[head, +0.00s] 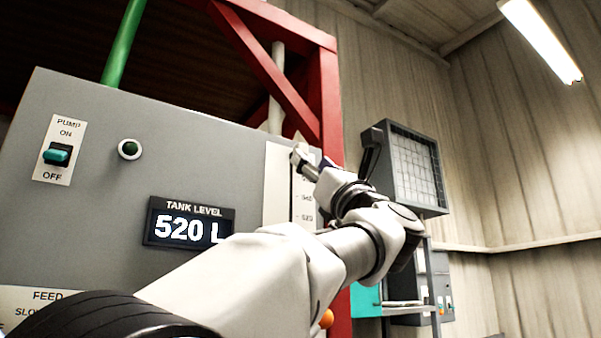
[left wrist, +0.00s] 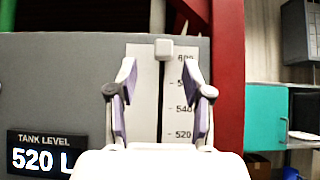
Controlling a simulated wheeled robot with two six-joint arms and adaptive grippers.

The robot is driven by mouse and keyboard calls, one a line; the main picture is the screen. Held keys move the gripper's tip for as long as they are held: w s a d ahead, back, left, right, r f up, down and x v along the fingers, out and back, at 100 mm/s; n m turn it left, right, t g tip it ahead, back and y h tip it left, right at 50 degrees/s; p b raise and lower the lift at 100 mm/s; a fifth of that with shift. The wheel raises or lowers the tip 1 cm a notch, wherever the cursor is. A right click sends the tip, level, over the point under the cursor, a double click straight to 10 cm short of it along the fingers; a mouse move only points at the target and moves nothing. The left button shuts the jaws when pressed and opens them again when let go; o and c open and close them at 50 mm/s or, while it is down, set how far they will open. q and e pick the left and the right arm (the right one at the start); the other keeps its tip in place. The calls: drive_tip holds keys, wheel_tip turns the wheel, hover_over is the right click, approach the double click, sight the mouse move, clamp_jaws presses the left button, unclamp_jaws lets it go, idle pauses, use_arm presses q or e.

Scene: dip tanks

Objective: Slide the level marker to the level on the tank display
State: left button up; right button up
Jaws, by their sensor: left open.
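The tank level display (head: 190,223) reads 520 L; it also shows in the left wrist view (left wrist: 42,154). The pale scale plate (head: 278,185) has a dark vertical slot and printed levels; 540 and 520 are readable in the left wrist view (left wrist: 146,105). The level marker (left wrist: 163,49), a small light block, sits near the slot's top, well above the 520 mark. My left gripper (head: 312,163) is in front of the scale. Its fingers (left wrist: 160,75) are open and empty, one on each side of the slot, with the marker between and just above the tips in the wrist picture.
The grey panel also has a pump switch (head: 57,154), a dark green round lamp (head: 130,149) and a feed label (head: 40,297). A red frame post (head: 331,110) stands right of the scale. A grey box with a grid front (head: 413,165) stands farther right.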

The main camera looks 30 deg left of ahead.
sight(304, 152)
use_arm(q)
drive_tip(key=p+x, duration=0.1)
drive_tip(key=x, duration=0.1)
drive_tip(key=p+x, duration=0.4)
drive_tip(key=x, duration=0.1)
drive_tip(key=shift+w, duration=0.3)
drive_tip(key=shift+a, duration=0.25)
drive_tip(key=shift+s+d, duration=0.1)
drive_tip(key=shift+s, duration=0.05)
drive_tip(key=shift+d, duration=0.25)
clamp_jaws()
